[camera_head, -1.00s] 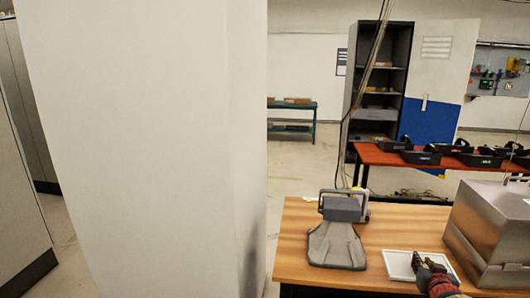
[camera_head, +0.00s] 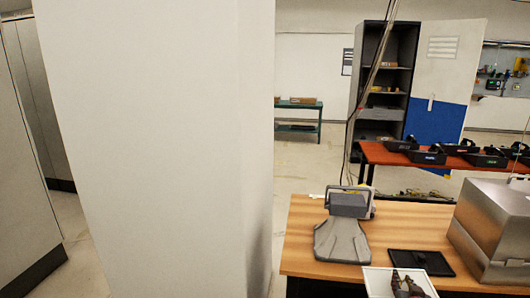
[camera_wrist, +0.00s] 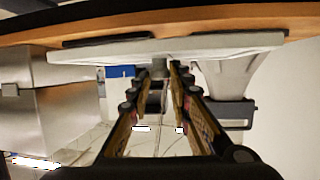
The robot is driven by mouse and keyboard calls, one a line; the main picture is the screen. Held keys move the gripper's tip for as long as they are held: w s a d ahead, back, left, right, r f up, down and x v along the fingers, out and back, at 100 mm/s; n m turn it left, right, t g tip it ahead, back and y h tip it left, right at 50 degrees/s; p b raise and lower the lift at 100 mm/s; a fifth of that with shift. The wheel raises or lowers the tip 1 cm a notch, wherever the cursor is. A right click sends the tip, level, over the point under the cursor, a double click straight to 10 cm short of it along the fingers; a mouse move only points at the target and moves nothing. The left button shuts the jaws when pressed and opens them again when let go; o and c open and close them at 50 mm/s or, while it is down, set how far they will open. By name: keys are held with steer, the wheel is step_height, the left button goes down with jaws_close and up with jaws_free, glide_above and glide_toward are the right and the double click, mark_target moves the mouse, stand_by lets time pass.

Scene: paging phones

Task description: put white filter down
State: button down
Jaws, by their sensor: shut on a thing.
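The white filter (camera_head: 376,281) is a flat, light panel at the bottom edge of the head view, over the table's front edge. My gripper (camera_head: 408,284) is at its middle. In the wrist view, the filter (camera_wrist: 225,44) spans the picture as a thin white slab at the tips of my gripper (camera_wrist: 160,70), which is shut on it. The filter appears close to the wooden table (camera_head: 412,222), but the gap is hard to tell. A flat black rectangle (camera_head: 420,262) lies on the table just beyond the filter.
A grey device with a handle (camera_head: 341,240) stands left on the table. A metal box (camera_head: 495,225) stands right. A red table (camera_head: 380,156) with black bins is behind. A large white column (camera_head: 155,150) fills the left.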

steer(key=s+a+f+n+y, duration=0.15)
steer(key=a+f, duration=0.25)
steer(key=a, duration=0.6)
steer(key=a+f+n+y, duration=0.1)
steer(key=a+f+y, duration=0.15)
steer(key=a, duration=0.85)
steer(key=shift+a+r+n+t+y, duration=0.5)
steer(key=shift+a+r+n, duration=0.5)
steer(key=shift+a, duration=2.35)
steer(key=s+f, duration=0.3)
steer(key=f, duration=1.1)
steer(key=shift+f, duration=0.35)
